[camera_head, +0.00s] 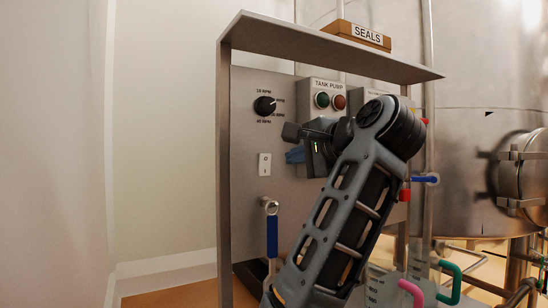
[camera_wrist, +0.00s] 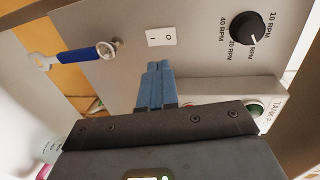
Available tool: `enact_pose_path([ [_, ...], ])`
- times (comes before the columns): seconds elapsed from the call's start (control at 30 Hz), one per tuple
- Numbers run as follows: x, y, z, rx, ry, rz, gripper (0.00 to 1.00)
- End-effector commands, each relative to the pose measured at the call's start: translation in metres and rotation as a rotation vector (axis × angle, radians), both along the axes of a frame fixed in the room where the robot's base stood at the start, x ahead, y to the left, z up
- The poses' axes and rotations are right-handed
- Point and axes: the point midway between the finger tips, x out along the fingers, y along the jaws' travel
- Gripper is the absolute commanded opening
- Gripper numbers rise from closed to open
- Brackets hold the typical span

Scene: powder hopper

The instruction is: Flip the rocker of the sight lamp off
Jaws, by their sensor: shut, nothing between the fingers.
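A white rocker switch (camera_head: 264,164) sits on the grey panel (camera_head: 285,190) below the dial; no lamp label is readable on it. In the wrist view the rocker (camera_wrist: 161,37) shows an I on its left half and an O on its right half. My gripper (camera_head: 294,155) is shut and empty, to the right of the rocker in the head view. In the wrist view its blue fingertips (camera_wrist: 155,68) are just below the rocker in the picture and seem apart from it. Which half is pressed in is unclear.
A black RPM dial (camera_head: 265,106) is above the rocker. A blue-handled wrench (camera_head: 272,235) hangs below it. The TANK PUMP box (camera_head: 324,86) with green and red buttons is at upper right. The frame's left post (camera_head: 224,180) and top shelf (camera_head: 300,38) enclose the panel.

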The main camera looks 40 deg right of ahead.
Motion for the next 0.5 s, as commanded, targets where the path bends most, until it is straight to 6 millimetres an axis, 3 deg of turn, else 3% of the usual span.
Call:
enact_pose_path([
  [0.3, 0.058, -0.017, -0.009, 0.001, 0.003, 0.001, 0.00],
  [0.5, 0.081, -0.024, -0.005, 0.000, 0.001, 0.000, 0.00],
])
